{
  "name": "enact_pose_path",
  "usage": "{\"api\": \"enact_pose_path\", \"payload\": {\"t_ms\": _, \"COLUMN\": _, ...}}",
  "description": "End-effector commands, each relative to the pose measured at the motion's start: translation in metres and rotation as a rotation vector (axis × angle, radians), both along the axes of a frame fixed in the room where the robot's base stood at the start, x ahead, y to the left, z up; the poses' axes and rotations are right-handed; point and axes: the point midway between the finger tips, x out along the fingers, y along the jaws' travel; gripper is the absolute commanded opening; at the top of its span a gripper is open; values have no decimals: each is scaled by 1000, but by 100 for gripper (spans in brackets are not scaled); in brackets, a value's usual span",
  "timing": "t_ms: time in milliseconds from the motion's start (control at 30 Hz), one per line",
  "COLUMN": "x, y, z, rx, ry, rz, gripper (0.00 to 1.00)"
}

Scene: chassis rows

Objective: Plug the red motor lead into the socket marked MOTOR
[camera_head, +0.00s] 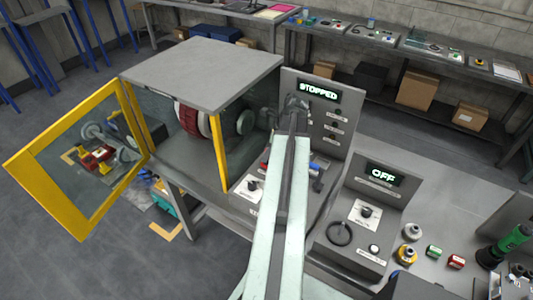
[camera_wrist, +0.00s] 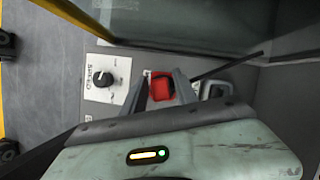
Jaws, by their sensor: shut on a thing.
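The red motor lead's plug (camera_wrist: 162,88) is between the two dark fingers of my gripper (camera_wrist: 160,90) in the wrist view; the fingers are shut on it. In the head view a small red part (camera_head: 264,165) shows just left of my arm, which hides most of the gripper. The upright panel (camera_head: 345,105) with the STOPPED display (camera_head: 318,92) has several small labelled fittings. Their labels are too small to read, so I cannot tell which socket is marked MOTOR. The plug's tip and contact are hidden.
A knob (camera_wrist: 99,79) on a white plate is left of my fingers. The guarded machine's yellow-framed door (camera_head: 75,160) stands open at left. A blue part (camera_head: 317,185) is right of my arm. The OFF console (camera_head: 365,215) stands at right, with several small parts beyond it.

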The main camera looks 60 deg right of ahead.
Motion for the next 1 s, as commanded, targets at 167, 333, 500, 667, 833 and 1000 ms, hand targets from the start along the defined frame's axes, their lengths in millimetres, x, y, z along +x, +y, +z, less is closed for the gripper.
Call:
{"api": "enact_pose_path", "payload": {"t_ms": 167, "x": 0, "y": 0, "z": -6, "rx": 0, "ry": 0, "rz": 0, "gripper": 0}}
{"api": "enact_pose_path", "payload": {"t_ms": 333, "x": 0, "y": 0, "z": -10, "rx": 0, "ry": 0, "rz": -1, "gripper": 0}}
{"api": "enact_pose_path", "payload": {"t_ms": 500, "x": 0, "y": 0, "z": -14, "rx": 0, "ry": 0, "rz": -1, "gripper": 0}}
{"api": "enact_pose_path", "payload": {"t_ms": 667, "x": -1, "y": 0, "z": -18, "rx": 0, "ry": 0, "rz": -1, "gripper": 0}}
{"api": "enact_pose_path", "payload": {"t_ms": 833, "x": -1, "y": -1, "z": -19, "rx": -1, "ry": 0, "rz": -1, "gripper": 55}}
{"api": "enact_pose_path", "payload": {"t_ms": 1000, "x": -1, "y": -1, "z": -19, "rx": -1, "ry": 0, "rz": -1, "gripper": 61}}
